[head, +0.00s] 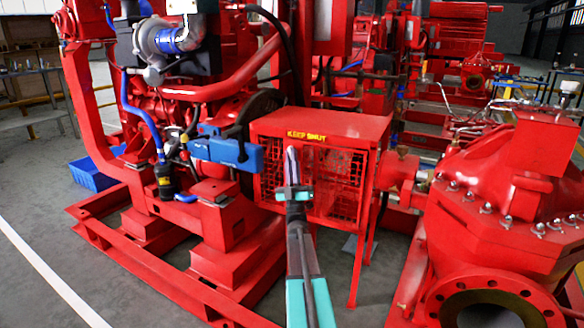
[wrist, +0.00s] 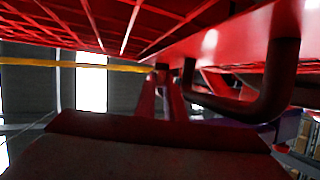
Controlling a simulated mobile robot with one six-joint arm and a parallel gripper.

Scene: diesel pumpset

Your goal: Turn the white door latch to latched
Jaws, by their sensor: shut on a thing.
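The red guard box (head: 322,124) marked "KEEP SHUT" has a mesh door on its front. The white door latch (head: 291,163) shows in the head view as a pale bar standing near upright against the door. My gripper (head: 293,189) is at the lower end of this bar, shut on it. In the wrist view, my gripper's fingers (wrist: 161,84) reach in close under the red mesh (wrist: 110,22); the view is dark and the latch cannot be made out clearly there.
A dark U-shaped handle (wrist: 262,112) sits close on the right in the wrist view. A blue part (head: 228,151) sticks out left of the box. A red pump casing (head: 500,185) stands to the right. Grey floor is open at the lower left.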

